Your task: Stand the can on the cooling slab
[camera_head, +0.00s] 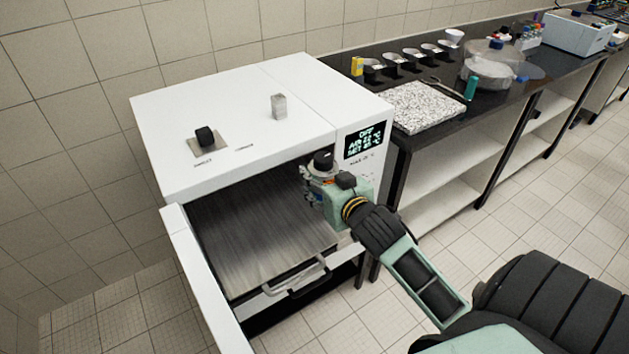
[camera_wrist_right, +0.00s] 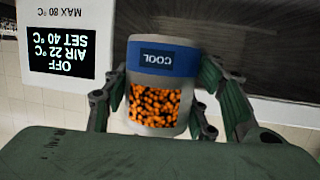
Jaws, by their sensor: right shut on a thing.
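The can (camera_wrist_right: 150,105) is pale grey with a blue band reading COOL and a window showing orange beads. My right gripper (camera_head: 312,182) is shut on it, with fingers on both sides in the right wrist view. It holds the can at the open front of the white oven, below the display; in the head view the can is small and partly hidden by the gripper. The cooling slab (camera_head: 422,108) looks like a speckled grey-white stone plate on the dark counter, right of the oven, with its top bare. My left gripper is not in view.
The white oven (camera_head: 225,100) has its door (camera_head: 197,285) open at the left and a metal shelf (camera_head: 255,235) with a handle in front. A teal cylinder (camera_head: 471,87) stands beside the slab.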

